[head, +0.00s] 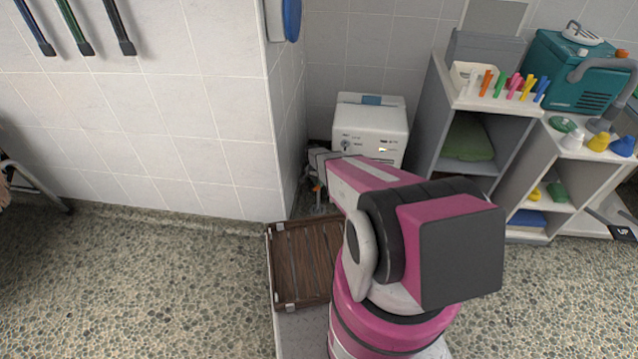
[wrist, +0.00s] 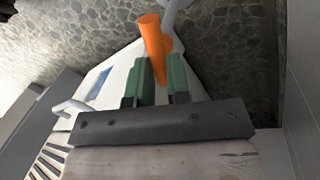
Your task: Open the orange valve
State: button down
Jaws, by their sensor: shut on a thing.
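The orange valve (wrist: 150,32) shows in the wrist view as a bright orange handle with a rounded end, next to a pale grey pipe (wrist: 176,8). My gripper (wrist: 160,75) has its two green-padded fingers on either side of the handle's lower part and is shut on it. In the head view, my arm reaches into the corner by the white machine. A small bit of the orange valve (head: 317,188) shows there beneath the wrist. My arm and gripper hide most of the valve and its pipe.
The white machine (head: 371,120) stands against the back wall, close to my gripper. A tiled wall corner (head: 282,150) is just left of my arm. Grey shelves (head: 437,110) stand at the right. The pebbled floor (head: 150,290) at the left is clear.

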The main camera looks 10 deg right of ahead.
jog(key=c, duration=1.1)
grip_release()
jog(key=shift+r, duration=0.1)
notch_tip(320, 180, up, 10)
jog(key=w+a, duration=0.1)
jog(key=shift+w+a+r, duration=0.25)
